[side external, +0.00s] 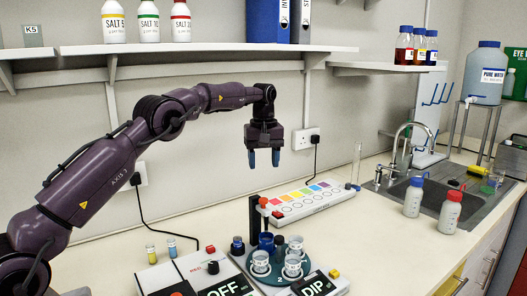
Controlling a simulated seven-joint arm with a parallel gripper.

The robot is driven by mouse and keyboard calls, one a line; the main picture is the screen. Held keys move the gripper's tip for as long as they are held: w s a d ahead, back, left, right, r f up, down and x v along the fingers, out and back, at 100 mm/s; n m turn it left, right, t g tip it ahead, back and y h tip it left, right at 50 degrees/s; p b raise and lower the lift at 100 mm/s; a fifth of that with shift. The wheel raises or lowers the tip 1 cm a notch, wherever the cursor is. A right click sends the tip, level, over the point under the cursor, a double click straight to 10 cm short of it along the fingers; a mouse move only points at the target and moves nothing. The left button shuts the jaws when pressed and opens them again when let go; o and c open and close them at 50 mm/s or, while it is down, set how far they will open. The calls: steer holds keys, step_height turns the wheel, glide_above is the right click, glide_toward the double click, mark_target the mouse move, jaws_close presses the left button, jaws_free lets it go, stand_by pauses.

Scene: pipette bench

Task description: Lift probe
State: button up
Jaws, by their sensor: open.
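My gripper (264,158) hangs above the bench with its two blue fingers pointing down, apart and empty. It is well above a round teal holder (262,278) that carries several white cups and dark blue parts. A dark upright post (254,218) with a red-topped piece beside it stands behind the holder. I cannot tell for sure which of these parts is the probe. A white device labelled OFF (205,268) is left of the holder, and a box labelled DIP (318,284) is to its right.
A white strip with coloured patches (307,199) lies behind the holder. A sink (440,199), a blue-capped bottle (413,197) and a red-capped bottle (447,211) are at right. Shelves hang on the wall. Two small vials (161,250) stand at left. The front right bench is clear.

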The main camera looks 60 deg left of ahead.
steer(key=shift+r, duration=1.5)
steer(key=s+d+r+m+t, duration=0.1)
steer(key=s+d+m, duration=0.3)
steer(key=s, duration=0.7)
steer(key=s+d+r+m+t, duration=0.1)
steer(key=s+d+m+t, duration=0.1)
steer(key=s+d+m, duration=0.3)
steer(key=s+d+r+m+t, duration=0.2)
steer(key=s+d+m, duration=0.2)
steer(key=s+d, duration=0.5)
steer(key=s, duration=0.8)
steer(key=shift+d+t, duration=0.3)
steer(key=shift+d, duration=0.05)
steer(key=shift+s+r, duration=0.1)
